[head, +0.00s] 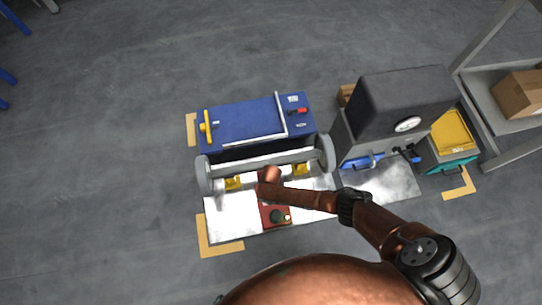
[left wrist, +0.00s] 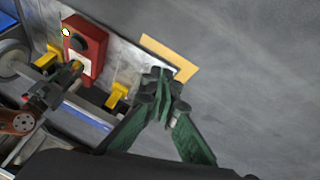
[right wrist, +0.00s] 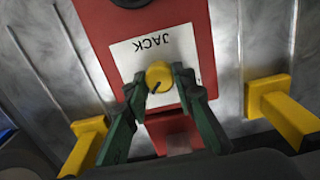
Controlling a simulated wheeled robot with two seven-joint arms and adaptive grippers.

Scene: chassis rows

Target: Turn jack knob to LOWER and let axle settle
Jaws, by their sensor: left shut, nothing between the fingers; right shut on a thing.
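The red jack box (head: 275,217) sits on the metal plate in front of the axle (head: 265,164). In the right wrist view its yellow knob (right wrist: 159,74) stands on a white JACK label (right wrist: 180,42), which reads upside down. My right gripper (right wrist: 162,88) is shut on this knob. A dark mark shows on the knob; the setting it points to is not readable. The axle, with a grey disc at each end, lies near the yellow supports (head: 233,183); whether it touches them is unclear. My left gripper (left wrist: 163,85) is shut and empty, apart from the jack box (left wrist: 86,48).
A blue cabinet (head: 240,125) stands behind the axle. A dark machine with a gauge (head: 408,124) and a yellow-and-teal bin (head: 450,138) stand to the right. A shelf holds a cardboard box (head: 520,93).

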